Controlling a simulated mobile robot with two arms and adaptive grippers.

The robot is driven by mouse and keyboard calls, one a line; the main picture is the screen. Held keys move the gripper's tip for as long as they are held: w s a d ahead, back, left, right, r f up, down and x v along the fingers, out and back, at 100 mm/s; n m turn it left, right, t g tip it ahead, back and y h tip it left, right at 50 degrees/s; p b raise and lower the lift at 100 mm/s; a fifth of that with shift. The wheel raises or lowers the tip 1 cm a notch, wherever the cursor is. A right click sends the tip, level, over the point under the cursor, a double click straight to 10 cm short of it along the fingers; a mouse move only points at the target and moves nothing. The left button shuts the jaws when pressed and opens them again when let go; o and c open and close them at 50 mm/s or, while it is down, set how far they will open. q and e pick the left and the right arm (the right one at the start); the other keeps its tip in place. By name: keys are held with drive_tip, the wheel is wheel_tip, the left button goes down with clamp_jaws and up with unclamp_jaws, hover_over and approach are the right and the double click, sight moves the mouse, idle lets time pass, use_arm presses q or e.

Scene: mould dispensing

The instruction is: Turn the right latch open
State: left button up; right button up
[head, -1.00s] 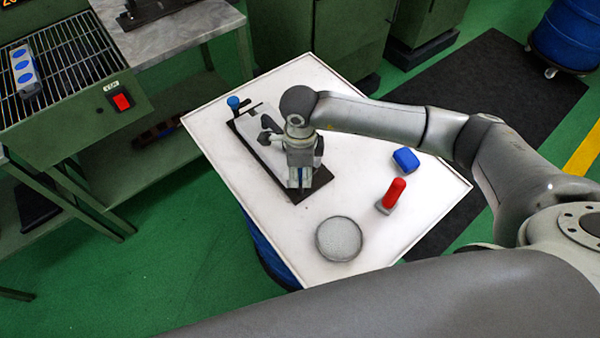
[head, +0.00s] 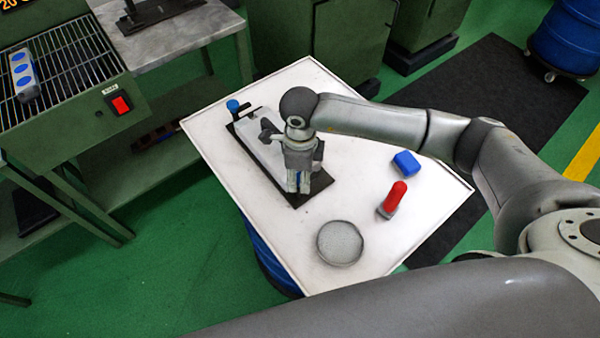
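A pale mould (head: 262,137) lies on a long black base plate (head: 297,200) on the white tabletop. A latch with a round blue knob (head: 233,105) stands at the plate's far left end. My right gripper (head: 298,186) points down over the near right end of the mould. It covers that end, so the right latch is mostly hidden. A little blue shows between the fingers, perhaps a knob. I cannot tell whether the fingers are closed on it. My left gripper is out of view.
On the white table (head: 290,262) are a grey round dish (head: 340,243), a red-handled tool (head: 394,198) and a blue block (head: 406,163), all right of the plate. A green bench with a grate (head: 62,75) stands to the left. The table's front left is clear.

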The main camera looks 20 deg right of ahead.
drive_tip(key=shift+o, duration=0.6)
drive_tip(key=shift+r, duration=0.15)
wheel_tip(320, 180, up, 12)
drive_tip(key=shift+a+f, duration=0.1)
drive_tip(key=shift+f, duration=0.1)
idle(0.4)
